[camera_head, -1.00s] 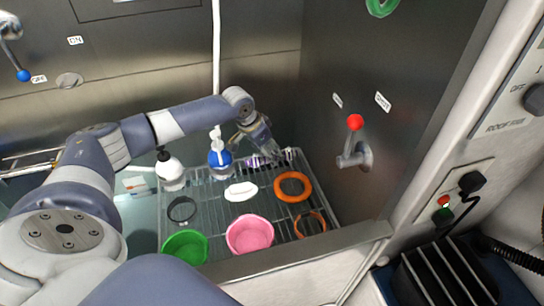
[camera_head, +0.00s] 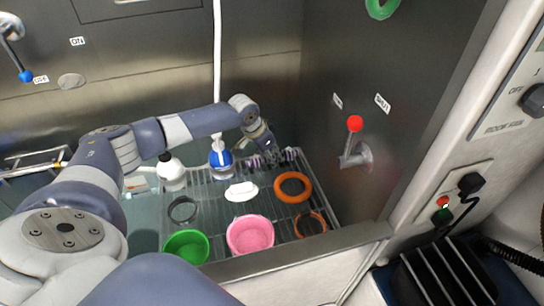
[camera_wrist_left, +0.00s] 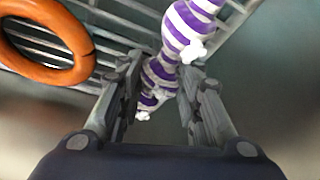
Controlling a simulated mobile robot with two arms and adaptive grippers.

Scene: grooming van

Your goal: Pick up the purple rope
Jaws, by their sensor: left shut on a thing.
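The purple rope (camera_wrist_left: 188,28) is striped purple and white, with small white knots. In the head view its purple-and-white ends (camera_head: 290,154) show on both sides of my left gripper (camera_head: 270,156), at the back of the wire rack. In the left wrist view my left gripper (camera_wrist_left: 157,95) has its two fingers on either side of the rope, shut on it. The fingers hide part of the rope in the head view. My right gripper is not in view.
A metal wall stands close right.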

